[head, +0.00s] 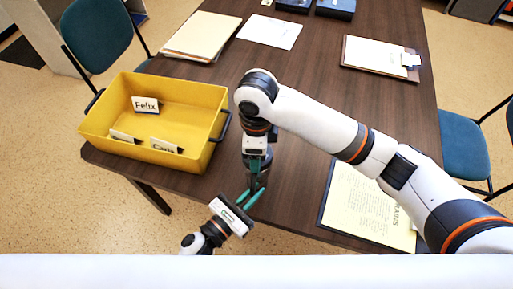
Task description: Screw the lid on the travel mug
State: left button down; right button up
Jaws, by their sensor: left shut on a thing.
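My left gripper (246,197) comes in low at the front edge of the table, its green fingers reaching up and right. It is shut on a dark, narrow thing (262,181), which seems to be the travel mug, mostly hidden by the grippers. My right gripper (257,166) points down from above, directly over the same spot, its fingers close to the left gripper's fingertips. Whether the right fingers are open or shut is hidden. I cannot make out the lid, nor whether it touches the mug.
A yellow crate (168,95) with name cards stands on the table (290,65) to the left. A clipboard with yellow paper (362,212) lies at the front right. Folders (203,36), papers (270,31) and another clipboard (378,56) lie farther back. Blue chairs (97,32) flank the table.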

jog(key=o, duration=1)
jog(key=shift+c, duration=0.2)
jog(key=shift+r, duration=0.1)
jog(key=shift+r, duration=2.15)
